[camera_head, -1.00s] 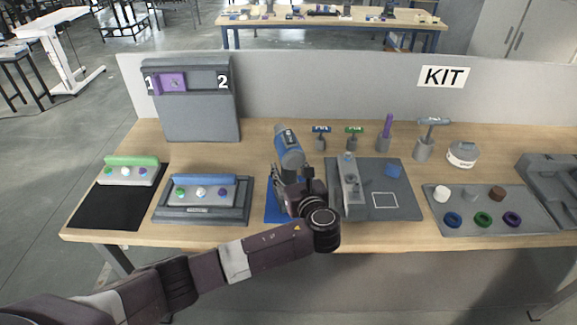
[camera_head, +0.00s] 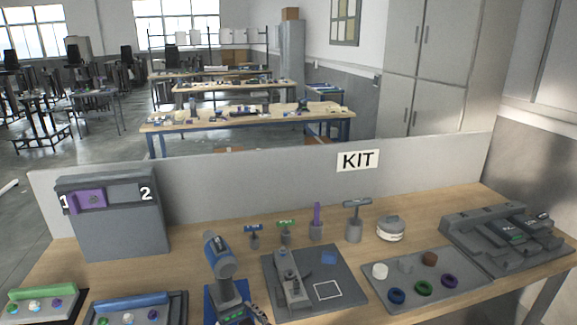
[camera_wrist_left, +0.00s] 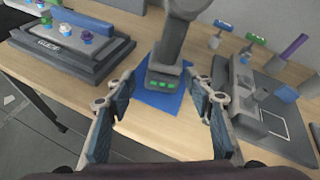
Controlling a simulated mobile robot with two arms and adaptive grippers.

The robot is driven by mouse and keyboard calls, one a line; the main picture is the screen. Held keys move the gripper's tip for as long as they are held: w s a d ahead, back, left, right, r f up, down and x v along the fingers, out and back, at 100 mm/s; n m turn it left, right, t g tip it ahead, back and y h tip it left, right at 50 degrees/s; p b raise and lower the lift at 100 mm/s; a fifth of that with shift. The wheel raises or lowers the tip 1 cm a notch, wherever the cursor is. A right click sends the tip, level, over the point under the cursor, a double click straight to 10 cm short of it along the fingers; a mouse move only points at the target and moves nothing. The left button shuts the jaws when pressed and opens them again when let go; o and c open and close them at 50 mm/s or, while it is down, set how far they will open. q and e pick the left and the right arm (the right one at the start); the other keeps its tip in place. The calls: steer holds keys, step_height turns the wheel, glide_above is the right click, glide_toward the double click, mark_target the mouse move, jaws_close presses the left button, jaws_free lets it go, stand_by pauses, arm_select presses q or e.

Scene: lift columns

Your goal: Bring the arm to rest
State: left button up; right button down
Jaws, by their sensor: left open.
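My left gripper (camera_wrist_left: 160,115) is open and empty in the left wrist view. Its two fingers are apart above the front of the table. Between and beyond them, the grey and blue power tool (camera_wrist_left: 166,70) stands upright on a blue mat (camera_wrist_left: 155,100), apart from the fingers. In the head view the tool (camera_head: 218,255) stands on the same mat, and only a small dark part of my left gripper (camera_head: 257,313) shows at the bottom edge beside its base. My right gripper is in neither view.
A fixture with a blue bar (camera_head: 140,302) lies left of the tool. A grey board (camera_head: 345,270) with a clamp lies right of it, then a tray (camera_head: 455,293) of coloured rings and caps. Several upright tools stand behind. A grey panel (camera_head: 110,225) stands at back left.

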arm_select(q)
steer(key=s+a+f+n+g+h, duration=0.2)
steer(key=s+f+n+g+h, duration=0.25)
steer(key=s+f+n, duration=0.85)
steer(key=s+a+r+n+g+h, duration=0.1)
steer(key=s+a+n+g+h, duration=0.3)
steer(key=s+n, duration=0.9)
steer(key=s+f+m+y+b, duration=0.1)
steer(key=s+f, duration=0.1)
steer(key=f, duration=1.1)
steer(key=s+f+m, duration=0.1)
steer(key=s+f, duration=0.1)
steer(key=f, duration=1.2)
steer(key=s+a+f+g, duration=0.1)
steer(key=s+a+f, duration=0.1)
steer(key=s+f, duration=0.6)
steer(key=s+a+f+b, duration=0.1)
steer(key=s+a+f, duration=0.1)
steer(key=s+f, duration=0.7)
steer(key=shift+s+f+g+b, duration=0.3)
steer(key=shift+f+g, duration=0.05)
steer(key=shift+f, duration=0.05)
